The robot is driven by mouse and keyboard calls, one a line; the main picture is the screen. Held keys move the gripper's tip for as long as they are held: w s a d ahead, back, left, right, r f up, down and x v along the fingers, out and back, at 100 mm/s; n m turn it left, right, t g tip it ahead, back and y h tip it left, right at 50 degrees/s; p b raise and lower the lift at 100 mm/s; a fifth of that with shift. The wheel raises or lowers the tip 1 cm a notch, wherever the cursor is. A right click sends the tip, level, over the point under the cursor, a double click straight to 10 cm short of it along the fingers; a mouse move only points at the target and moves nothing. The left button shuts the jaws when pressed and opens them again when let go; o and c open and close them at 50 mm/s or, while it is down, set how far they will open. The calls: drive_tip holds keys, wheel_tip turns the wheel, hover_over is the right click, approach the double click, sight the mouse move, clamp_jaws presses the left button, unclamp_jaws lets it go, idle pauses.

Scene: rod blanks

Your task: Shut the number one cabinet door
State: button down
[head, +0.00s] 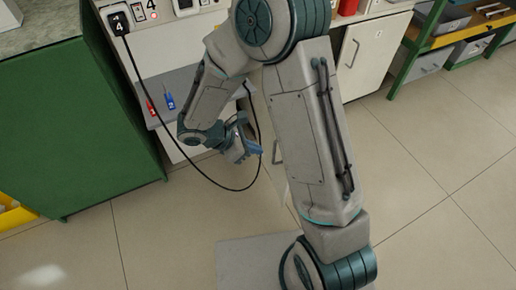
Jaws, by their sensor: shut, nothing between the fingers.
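No cabinet door with a readable number one shows. A pale door panel (281,176) with a bar handle shows just left of my large arm link, which hides most of it. It seems to stand out from the cabinet front, but I cannot tell how far. A white cabinet door (371,55) with a vertical handle is right of my arm and looks closed. My gripper (257,150) is shut and empty, left of the pale panel. I cannot tell whether it touches the panel.
A green cabinet (75,120) stands at left. A grey shelf (185,88) holds a red and a blue item. A black cable (190,178) loops down from a plug marked 4 and passes near my gripper. A shelf rack (420,50) stands at right. Tiled floor (440,165) is clear at right.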

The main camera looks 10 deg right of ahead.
drive_tip(key=w+d+f+b, duration=0.1)
drive_tip(key=d+f+b, duration=0.1)
drive_tip(key=d+f, duration=0.3)
drive_tip(key=shift+w+d+b, duration=0.15)
drive_tip(key=shift+d+b, duration=0.25)
drive_tip(key=shift+d, duration=1.65)
